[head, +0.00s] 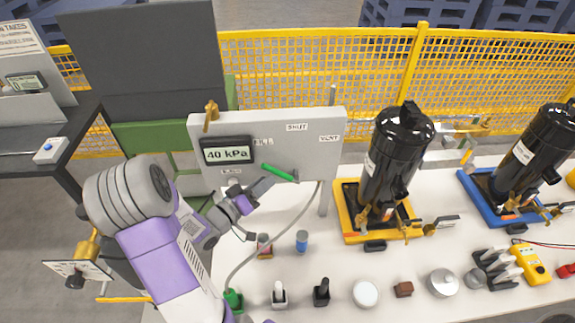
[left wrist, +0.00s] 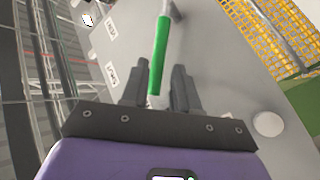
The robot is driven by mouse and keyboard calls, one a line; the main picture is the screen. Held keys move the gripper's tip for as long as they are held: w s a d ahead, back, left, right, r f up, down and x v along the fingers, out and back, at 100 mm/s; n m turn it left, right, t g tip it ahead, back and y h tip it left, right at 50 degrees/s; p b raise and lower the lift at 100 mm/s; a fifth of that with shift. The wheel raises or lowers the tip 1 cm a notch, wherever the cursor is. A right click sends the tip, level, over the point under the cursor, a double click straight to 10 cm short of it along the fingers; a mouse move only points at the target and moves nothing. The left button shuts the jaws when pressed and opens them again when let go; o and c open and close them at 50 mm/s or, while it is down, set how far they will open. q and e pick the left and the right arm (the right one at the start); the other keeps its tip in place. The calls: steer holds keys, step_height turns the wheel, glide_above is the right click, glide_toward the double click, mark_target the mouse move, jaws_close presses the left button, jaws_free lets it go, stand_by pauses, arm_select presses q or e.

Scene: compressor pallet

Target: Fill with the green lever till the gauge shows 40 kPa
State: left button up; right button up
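The gauge (head: 227,151) on the grey panel (head: 318,155) reads 40 kPa. The green lever (head: 278,173) is on the panel below the FILL (head: 263,142), SHUT (head: 297,127) and VENT (head: 329,138) labels, slanting from upper left to lower right. My left gripper (head: 262,188) is at the lever, in front of the panel. In the left wrist view, the end of the green lever (left wrist: 159,60) lies between the two parted fingers of the left gripper (left wrist: 160,85), with narrow gaps beside it. My right gripper is not in view.
A black cylinder (head: 395,155) stands on a yellow base right of the panel; another (head: 541,150) stands on a blue base. Small parts and a yellow meter (head: 530,263) lie on the white table (head: 400,285). A hose (head: 278,235) runs below the panel. Yellow mesh fencing (head: 300,75) stands behind.

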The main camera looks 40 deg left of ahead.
mark_target(278, 172)
arm_select(q)
steer(key=shift+w+d+r, duration=0.1)
steer(key=shift+w+d, duration=0.1)
steer(key=shift+w, duration=1.3)
steer(key=shift+w+d, duration=0.2)
steer(key=shift+w, duration=1.3)
jaws_close()
